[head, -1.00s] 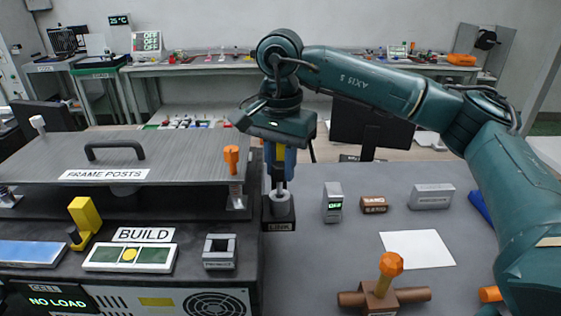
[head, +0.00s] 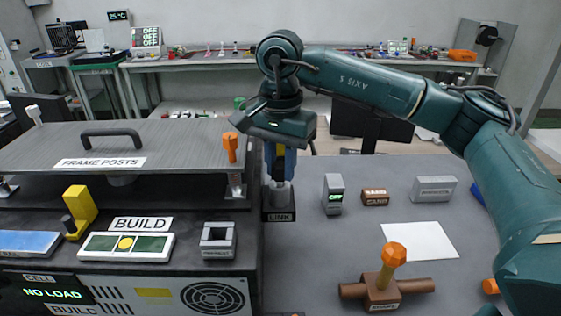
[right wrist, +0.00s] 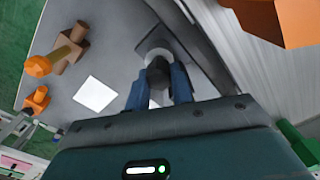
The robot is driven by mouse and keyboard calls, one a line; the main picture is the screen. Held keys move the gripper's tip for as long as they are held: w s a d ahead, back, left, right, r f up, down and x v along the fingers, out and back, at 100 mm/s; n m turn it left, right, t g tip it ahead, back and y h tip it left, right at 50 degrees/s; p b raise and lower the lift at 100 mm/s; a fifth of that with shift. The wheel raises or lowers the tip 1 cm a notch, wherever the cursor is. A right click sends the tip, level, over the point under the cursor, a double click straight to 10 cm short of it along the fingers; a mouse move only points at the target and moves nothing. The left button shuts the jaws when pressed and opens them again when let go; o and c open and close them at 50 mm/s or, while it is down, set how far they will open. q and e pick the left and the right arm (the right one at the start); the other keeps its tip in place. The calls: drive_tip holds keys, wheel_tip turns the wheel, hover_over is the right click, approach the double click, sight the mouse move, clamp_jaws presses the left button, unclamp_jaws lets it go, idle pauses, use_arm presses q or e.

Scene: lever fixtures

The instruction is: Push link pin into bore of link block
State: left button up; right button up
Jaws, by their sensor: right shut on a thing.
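The link block (head: 279,214) is a dark block labelled LINK, beside the right edge of the raised bench. My right gripper (head: 279,172) points straight down above it, its blue fingers shut on the link pin. The pin's silver lower part (head: 278,188) shows between the fingertips and the block. In the right wrist view, the pin's dark round end (right wrist: 158,68) sits between the blue fingers, in line with a pale round part over the dark block (right wrist: 181,48). How deep the pin sits in the bore is hidden. My left gripper is out of view.
An orange-topped post (head: 232,148) stands close left of my right gripper, by the frame posts plate (head: 200,140). A small OFF display box (head: 333,195) and brown block (head: 375,197) stand to the right. The grey table around the white sheet (head: 420,240) is mostly clear.

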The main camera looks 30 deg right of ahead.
sight(280, 163)
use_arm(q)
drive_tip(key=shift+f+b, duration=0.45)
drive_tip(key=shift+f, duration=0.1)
use_arm(e)
drive_tip(key=shift+f, duration=0.7)
drive_tip(key=o, duration=1)
drive_tip(key=shift+o, duration=0.2)
drive_tip(key=shift+r, duration=0.2)
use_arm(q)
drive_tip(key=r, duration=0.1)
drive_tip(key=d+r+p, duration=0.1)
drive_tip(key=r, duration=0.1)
use_arm(e)
wheel_tip(280, 163, up, 13)
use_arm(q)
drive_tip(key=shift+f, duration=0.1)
use_arm(e)
drive_tip(key=shift+f, duration=0.1)
